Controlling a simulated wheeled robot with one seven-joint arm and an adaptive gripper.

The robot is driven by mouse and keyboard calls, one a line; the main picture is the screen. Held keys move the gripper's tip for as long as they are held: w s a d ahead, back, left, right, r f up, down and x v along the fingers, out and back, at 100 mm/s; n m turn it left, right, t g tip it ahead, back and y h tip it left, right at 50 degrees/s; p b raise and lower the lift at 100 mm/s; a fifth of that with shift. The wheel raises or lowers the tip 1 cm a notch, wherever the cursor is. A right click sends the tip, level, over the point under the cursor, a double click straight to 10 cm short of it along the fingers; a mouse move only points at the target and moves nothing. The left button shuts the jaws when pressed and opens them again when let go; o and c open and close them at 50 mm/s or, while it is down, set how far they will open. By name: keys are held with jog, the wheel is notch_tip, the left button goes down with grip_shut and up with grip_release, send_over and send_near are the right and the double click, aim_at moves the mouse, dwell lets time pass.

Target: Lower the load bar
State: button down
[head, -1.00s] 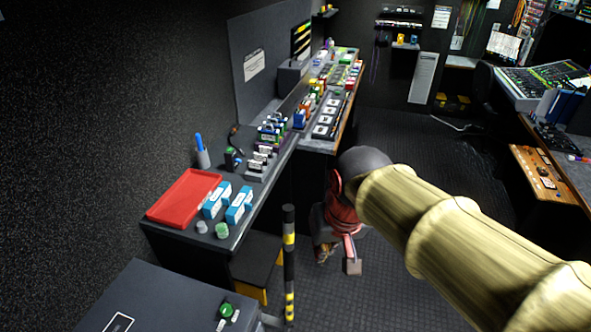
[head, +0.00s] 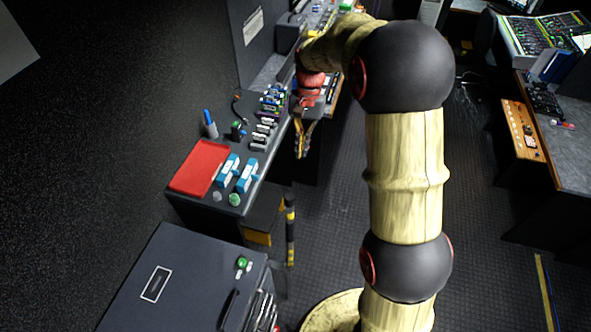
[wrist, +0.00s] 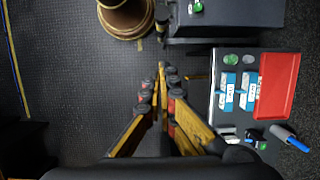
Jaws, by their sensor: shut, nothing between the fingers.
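The load bar (head: 290,230) appears to be the upright black post with yellow bands, standing beside the front corner of the dark cabinet in the head view. I cannot clearly pick it out in the wrist view. My gripper (head: 301,152) hangs pointing down beside the bench edge, above and behind the post in the head view, and apart from it. In the wrist view its yellow and black fingers (wrist: 162,72) come together at the tips over the dark floor, with nothing held between them.
The bench left of my gripper holds a red tray (head: 199,167), blue-and-white boxes (head: 246,176), a pen cup (head: 210,129) and small devices. The dark cabinet (head: 180,280) with a green knob (head: 242,263) stands in front. Open floor (head: 335,215) lies to the right.

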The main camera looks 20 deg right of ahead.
jog(key=s+a+f+p, duration=0.3)
jog(key=s+f, duration=0.2)
jog(key=f, duration=0.4)
jog(key=shift+a+f, duration=0.25)
jog(key=shift+a, duration=0.15)
